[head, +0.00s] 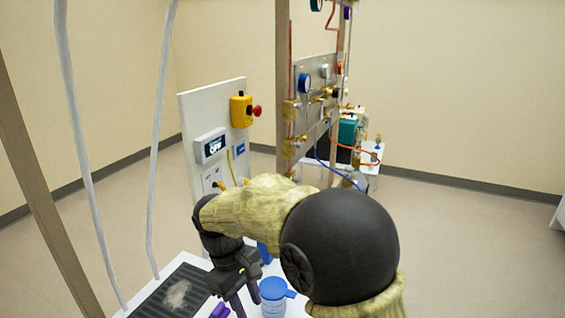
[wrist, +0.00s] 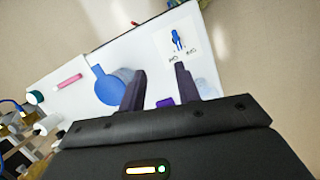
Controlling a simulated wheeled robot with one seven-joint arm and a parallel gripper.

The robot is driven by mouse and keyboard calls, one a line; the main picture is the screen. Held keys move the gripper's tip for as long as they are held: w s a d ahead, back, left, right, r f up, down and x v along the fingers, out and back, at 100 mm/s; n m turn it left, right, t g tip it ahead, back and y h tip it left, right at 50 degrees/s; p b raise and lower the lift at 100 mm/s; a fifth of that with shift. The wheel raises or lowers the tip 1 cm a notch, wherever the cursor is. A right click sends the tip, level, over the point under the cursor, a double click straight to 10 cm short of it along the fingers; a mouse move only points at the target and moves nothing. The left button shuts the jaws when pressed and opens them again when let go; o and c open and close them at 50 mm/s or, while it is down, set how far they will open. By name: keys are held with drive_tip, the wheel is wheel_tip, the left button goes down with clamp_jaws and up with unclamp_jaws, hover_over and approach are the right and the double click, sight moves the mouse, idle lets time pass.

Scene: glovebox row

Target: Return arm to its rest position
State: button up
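My gripper (head: 246,298) hangs low over the white table at the bottom of the head view, with my arm reaching out to it. In the wrist view its two dark fingers (wrist: 160,75) are apart, with nothing held between them. A blue-lidded container (head: 272,290) stands just right of the fingers in the head view. Its blue lid (wrist: 108,87) shows left of the fingers in the wrist view. A purple item (head: 220,310) lies by the fingers; its lower part is cut off. My arm hides part of the table.
A dark ribbed mat (head: 150,307) with a pale lump lies left. A white panel (head: 201,108) with a yellow red-button box (head: 241,111) stands behind my arm. Gauges and pipes fill a rack (head: 318,88) beyond. The wrist view shows a pink marker (wrist: 69,81).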

drive_tip(key=s+d+m+t+y+p, duration=0.1)
drive_tip(key=s+d+m, duration=0.1)
drive_tip(key=d, duration=0.6)
drive_tip(key=s+d+f+m+t+y+p, duration=0.1)
drive_tip(key=s+d+m, duration=0.1)
drive_tip(key=d+m, duration=0.3)
drive_tip(key=s+d+m+t+p, duration=0.2)
drive_tip(key=d+m, duration=0.2)
drive_tip(key=d, duration=0.6)
drive_tip(key=shift+s+d+f+y, duration=0.3)
drive_tip(key=shift+d+f+y, duration=0.05)
drive_tip(key=shift+d+y, duration=0.05)
drive_tip(key=shift+a, duration=0.1)
